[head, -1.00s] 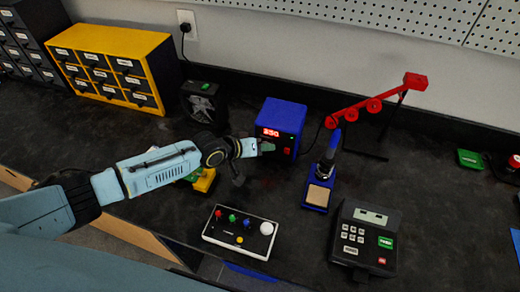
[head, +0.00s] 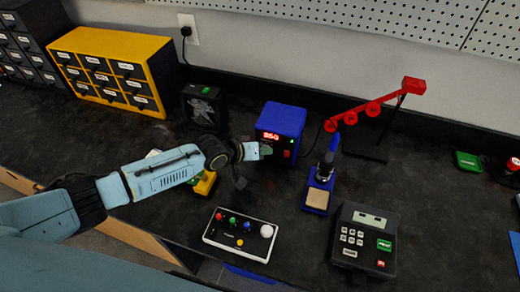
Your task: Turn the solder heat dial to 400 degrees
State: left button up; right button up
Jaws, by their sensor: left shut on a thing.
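The blue solder station (head: 284,120) stands at the back middle of the bench. Its red display (head: 271,136) seems to read 350, though the digits are small. My left gripper (head: 265,150) is at the lower left of the station's front face, shut on the heat dial, which is mostly hidden by the fingers. A soldering iron in its blue stand (head: 319,190) is to the right of the station. My right gripper is not in view.
A white control box (head: 240,235) with coloured knobs lies in front. A dark keypad device (head: 364,240) is at front right. A black fan box (head: 204,108) stands left of the station, and a red jointed arm (head: 375,105) rises to its right.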

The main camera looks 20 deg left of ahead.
pick_arm(q)
jog(key=y+p, duration=0.1)
jog(key=p, duration=0.2)
jog(key=m+y+p, duration=0.1)
jog(key=y+p, duration=0.1)
jog(key=p, duration=0.1)
jog(key=shift+d+r+m+p, duration=0.3)
jog(key=shift+d+r+p, duration=0.1)
jog(key=shift+f+y, duration=0.1)
jog(key=shift+y, duration=0.4)
jog(key=shift+d+m+y+p, duration=0.1)
jog(key=shift+m+y+p, duration=0.4)
jog(key=shift+y, duration=0.1)
jog(key=shift+f+m+y, duration=0.15)
jog(key=shift+m+y, duration=0.25)
jog(key=shift+y, duration=0.4)
jog(key=o, duration=1)
